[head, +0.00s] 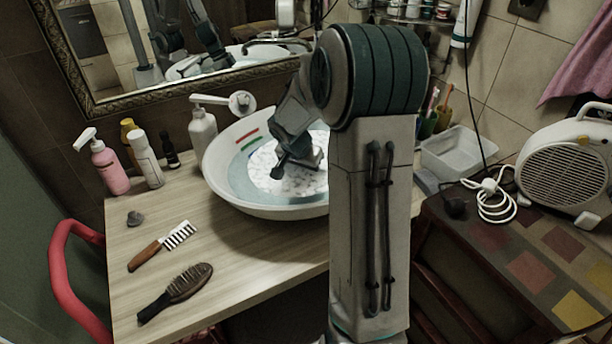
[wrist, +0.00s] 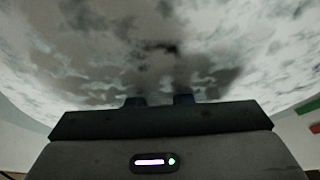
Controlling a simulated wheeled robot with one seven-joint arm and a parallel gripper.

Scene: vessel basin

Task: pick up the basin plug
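The white basin (head: 265,212) stands on the wooden counter and holds water with patchy white foam (head: 290,183) on it. My gripper (wrist: 159,100) reaches down into the basin. In the wrist view its two short dark fingertips stand apart, with nothing visible between them, over or at the foam. In the head view my arm hides much of the basin and the fingertips. I cannot make out a plug in the basin; the foam covers the bottom. A dark smudge (wrist: 163,47) shows in the foam ahead of the fingertips.
A white pump bottle (head: 202,130) stands close behind the basin's left rim. A pink bottle (head: 109,168) and others stand farther left. A comb (head: 162,246) and a hairbrush (head: 176,292) lie in front. The faucet (head: 241,104) is behind; a clear tray (head: 458,152) is right.

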